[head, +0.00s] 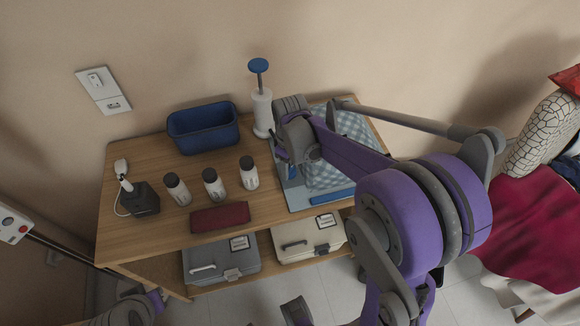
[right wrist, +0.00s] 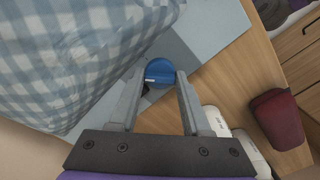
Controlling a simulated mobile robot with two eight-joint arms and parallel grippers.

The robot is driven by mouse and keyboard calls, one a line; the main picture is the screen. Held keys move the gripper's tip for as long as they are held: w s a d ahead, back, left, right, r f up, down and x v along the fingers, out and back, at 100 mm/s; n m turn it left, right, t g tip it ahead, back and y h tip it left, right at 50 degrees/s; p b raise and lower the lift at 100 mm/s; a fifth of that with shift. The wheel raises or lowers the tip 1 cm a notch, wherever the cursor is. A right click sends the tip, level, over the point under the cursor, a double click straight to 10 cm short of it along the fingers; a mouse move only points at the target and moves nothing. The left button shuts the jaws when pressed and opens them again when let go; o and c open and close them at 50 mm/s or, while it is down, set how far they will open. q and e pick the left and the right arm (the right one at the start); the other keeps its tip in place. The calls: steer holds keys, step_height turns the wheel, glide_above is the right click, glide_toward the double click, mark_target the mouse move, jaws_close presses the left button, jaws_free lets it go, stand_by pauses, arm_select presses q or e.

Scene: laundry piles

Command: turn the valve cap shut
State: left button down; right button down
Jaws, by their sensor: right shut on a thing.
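The valve cap (right wrist: 160,71) is a round blue cap with a small pale mark, seen in the right wrist view beside the checked cloth. My right gripper (right wrist: 161,77) is shut on it, with one finger on each side. In the head view my right gripper (head: 283,158) is over the left edge of the bag (head: 302,202), and its fingertips and the cap are largely hidden. The clear, bluish bag lies on the table with blue-and-white checked cloth (head: 323,176) in it. My left gripper does not show; only parts of my arm show at the lower left.
On the wooden table (head: 140,235) stand a white pump with a blue handle (head: 262,112), a blue bin (head: 203,128), several white bottles (head: 213,184), a dark red folded cloth (head: 220,217) and a dark device (head: 139,200). Two boxes (head: 222,262) (head: 308,240) sit on the lower shelf.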

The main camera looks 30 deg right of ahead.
mark_target(290, 169)
steer(key=shift+n, duration=0.5)
steer(key=shift+c, duration=1.8)
jaws_free()
step_height(290, 169, up, 11)
steer(key=shift+p, duration=0.4)
steer(key=shift+f, duration=0.1)
